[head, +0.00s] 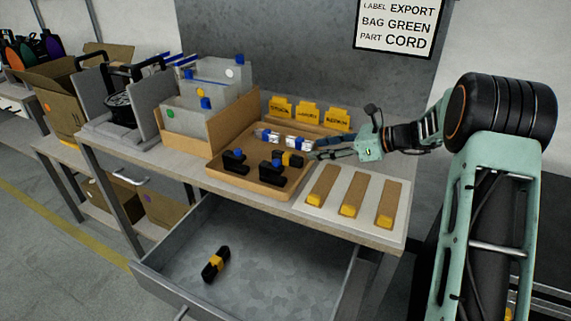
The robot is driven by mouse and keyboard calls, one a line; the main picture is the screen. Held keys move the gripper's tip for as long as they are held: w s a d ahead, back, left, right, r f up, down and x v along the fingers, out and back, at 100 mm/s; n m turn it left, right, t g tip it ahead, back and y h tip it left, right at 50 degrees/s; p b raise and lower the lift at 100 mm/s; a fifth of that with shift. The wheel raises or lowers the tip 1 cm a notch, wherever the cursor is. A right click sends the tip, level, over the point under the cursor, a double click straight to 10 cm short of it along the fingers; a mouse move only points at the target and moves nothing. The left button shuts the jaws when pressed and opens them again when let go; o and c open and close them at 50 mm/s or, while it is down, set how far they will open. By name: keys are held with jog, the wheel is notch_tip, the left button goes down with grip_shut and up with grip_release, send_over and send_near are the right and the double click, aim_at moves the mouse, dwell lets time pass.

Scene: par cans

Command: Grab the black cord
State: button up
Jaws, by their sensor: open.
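A small black bundle with a yellow band (216,263) lies in the open drawer; it may be a black cord. A similar black piece with a yellow band (291,159) is on the brown tray (247,188) on the bench. Two black pieces with blue tops, one on the left (235,168) and one nearer the middle (271,173), also sit on the tray. I cannot tell for sure which is the cord. My gripper (315,149) is open and empty, over the tray's right side, close to the yellow-banded piece; contact cannot be told.
The open drawer (290,262) juts out below the bench. A white board with three brown strips (350,195) lies at the bench's right end. Yellow labelled holders (307,112) stand behind the tray. Grey bins (197,112) stand left. A wall sign (398,26) reads "LABEL EXPORT, BAG GREEN, PART CORD".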

aim_at(290, 154)
jog(key=shift+a+f+y, duration=0.3)
jog(key=shift+a+f, duration=0.15)
jog(key=shift+f, duration=0.1)
jog(key=b+x, duration=0.2)
jog(key=x, duration=0.8)
jog(key=shift+w+a+f, duration=0.1)
jog(key=shift+a+f, duration=0.1)
jog(key=shift+f, duration=0.05)
jog(key=shift+c, duration=0.4)
jog(key=shift+r, duration=0.1)
grip_shut()
